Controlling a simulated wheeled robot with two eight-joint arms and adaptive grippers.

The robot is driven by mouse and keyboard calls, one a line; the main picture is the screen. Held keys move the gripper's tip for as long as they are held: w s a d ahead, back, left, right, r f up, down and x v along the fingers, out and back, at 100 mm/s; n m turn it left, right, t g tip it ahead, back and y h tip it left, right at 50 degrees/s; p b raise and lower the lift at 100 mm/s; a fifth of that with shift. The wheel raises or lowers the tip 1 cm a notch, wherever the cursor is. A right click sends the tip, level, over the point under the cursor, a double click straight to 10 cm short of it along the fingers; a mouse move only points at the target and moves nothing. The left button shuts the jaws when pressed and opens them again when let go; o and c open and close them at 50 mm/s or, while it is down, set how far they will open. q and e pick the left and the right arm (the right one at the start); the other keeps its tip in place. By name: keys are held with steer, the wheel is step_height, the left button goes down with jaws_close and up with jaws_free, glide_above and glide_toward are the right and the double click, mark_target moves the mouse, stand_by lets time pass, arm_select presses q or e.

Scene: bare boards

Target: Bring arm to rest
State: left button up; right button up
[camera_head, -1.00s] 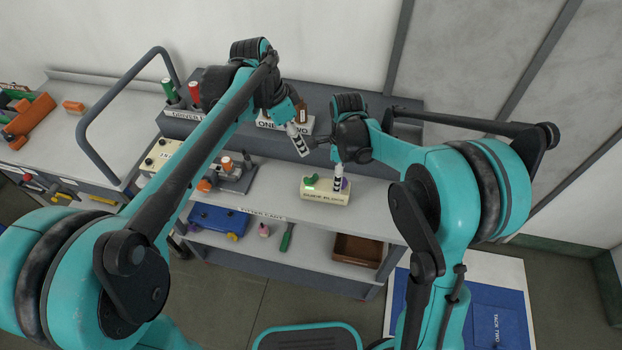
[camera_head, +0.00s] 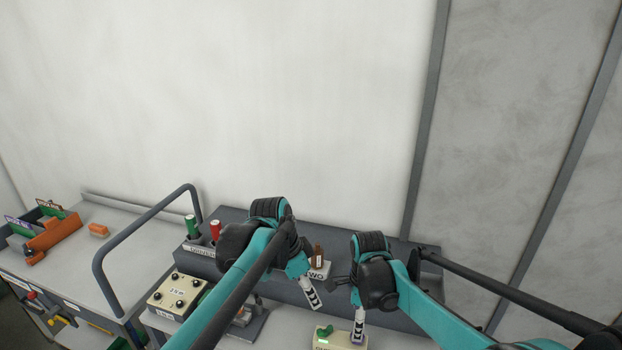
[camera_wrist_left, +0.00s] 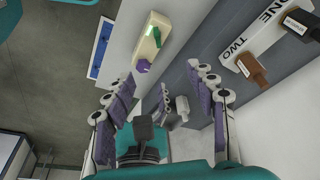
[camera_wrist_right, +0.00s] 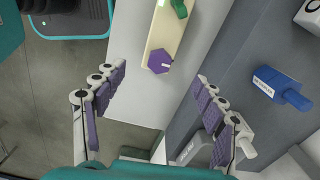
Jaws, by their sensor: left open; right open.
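My left gripper (camera_head: 309,292) hangs over the cart's upper shelf, in front of the block marked TWO. In the left wrist view its fingers (camera_wrist_left: 165,115) are spread with nothing between them. My right gripper (camera_head: 358,325) is just to its right, above the cream fuse block (camera_head: 342,341). In the right wrist view its purple-padded fingers (camera_wrist_right: 160,100) are apart and empty. The fuse block, with a green part and a purple knob (camera_wrist_right: 160,62), lies ahead of the right fingers. It also shows in the left wrist view (camera_wrist_left: 151,38).
Green and red cylinders (camera_head: 215,230) stand at the left. A grey rail (camera_head: 125,235), a cream box with knobs (camera_head: 177,295) and an orange bin (camera_head: 55,232) are further left. A blue bottle (camera_wrist_right: 280,85) is near my right gripper.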

arm_select(q)
steer(key=s+a+f+n+t+y+b, duration=0.1)
steer(key=s+a+f+n+t, duration=0.2)
steer(key=s+a+n, duration=0.3)
steer(key=s+a+f+n+t+y, duration=0.2)
steer(key=s+a+f+n, duration=0.2)
steer(key=s+a+n, duration=0.3)
steer(key=s+a, duration=0.5)
steer(key=s, duration=0.1)
steer(key=shift+s+f+t+b, duration=0.15)
steer(key=shift+f+t+b, duration=0.1)
steer(key=shift+t+b, duration=0.15)
arm_select(e)
steer(key=s+d+r+n+t, duration=0.1)
steer(key=s+d+n+t, duration=0.1)
steer(key=s+n, duration=0.7)
steer(key=s+d+r+n+t, duration=0.2)
steer(key=s+n+t, duration=0.3)
steer(key=s+n, duration=0.4)
steer(key=shift+s+d+r+n, duration=0.3)
steer(key=shift+d+n, duration=0.1)
steer(key=shift+n, duration=0.7)
